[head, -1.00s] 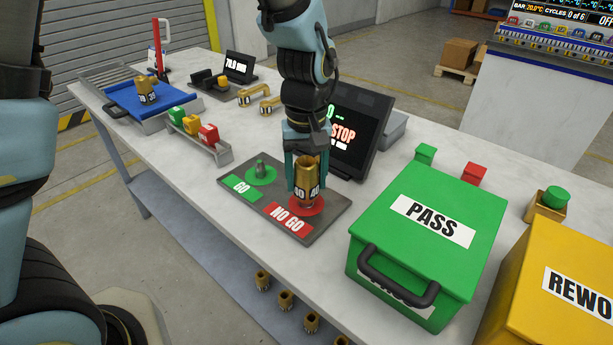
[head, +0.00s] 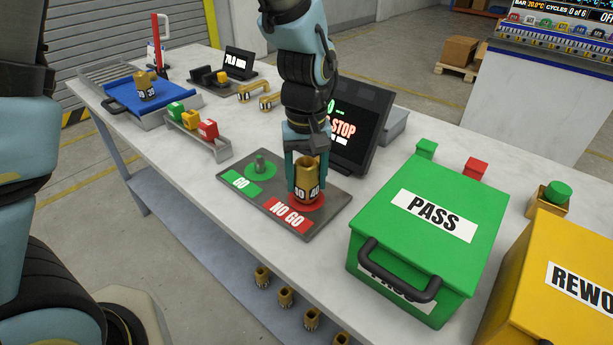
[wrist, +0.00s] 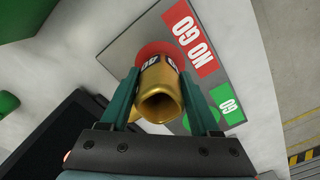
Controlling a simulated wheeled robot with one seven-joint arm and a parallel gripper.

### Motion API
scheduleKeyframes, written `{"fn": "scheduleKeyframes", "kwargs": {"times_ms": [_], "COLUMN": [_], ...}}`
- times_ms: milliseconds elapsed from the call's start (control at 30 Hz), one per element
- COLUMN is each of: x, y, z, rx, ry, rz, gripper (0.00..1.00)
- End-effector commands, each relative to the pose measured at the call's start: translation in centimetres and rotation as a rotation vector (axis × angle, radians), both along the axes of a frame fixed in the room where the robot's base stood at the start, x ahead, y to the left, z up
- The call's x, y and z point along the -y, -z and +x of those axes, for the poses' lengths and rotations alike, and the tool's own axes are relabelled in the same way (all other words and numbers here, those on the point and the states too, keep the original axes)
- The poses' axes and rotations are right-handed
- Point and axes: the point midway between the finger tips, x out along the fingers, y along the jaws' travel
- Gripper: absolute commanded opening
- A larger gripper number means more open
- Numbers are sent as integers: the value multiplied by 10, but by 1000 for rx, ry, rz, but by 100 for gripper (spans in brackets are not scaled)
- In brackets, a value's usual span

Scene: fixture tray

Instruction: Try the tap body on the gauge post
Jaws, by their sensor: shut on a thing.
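My gripper (head: 306,175) is shut on a brass tap body (head: 307,176) with black-on-white number marks. It holds the body upright over the red disc (head: 321,205) at the NO GO end of the grey gauge plate (head: 257,207). The body hides any post on that disc, so I cannot tell how far down it sits. In the wrist view the body (wrist: 160,90) is between both fingers, its open mouth toward the camera.
The green PASS bin (head: 400,250) and yellow REWORK bin (head: 540,250) stand to the right. A dark display (head: 362,120) is close behind my gripper. A blue tray (head: 125,98) holds another tap body (head: 145,87) at the left. Coloured blocks (head: 191,119) sit in a rack.

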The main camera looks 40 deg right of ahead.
Motion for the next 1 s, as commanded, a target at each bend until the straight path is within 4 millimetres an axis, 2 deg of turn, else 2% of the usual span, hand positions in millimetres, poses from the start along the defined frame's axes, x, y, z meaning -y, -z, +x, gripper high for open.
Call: {"fn": "scheduleKeyframes", "kwargs": {"times_ms": [1000], "x": [0], "y": [7], "z": [0], "rx": [0], "ry": [0], "rz": [-1], "gripper": [0]}}
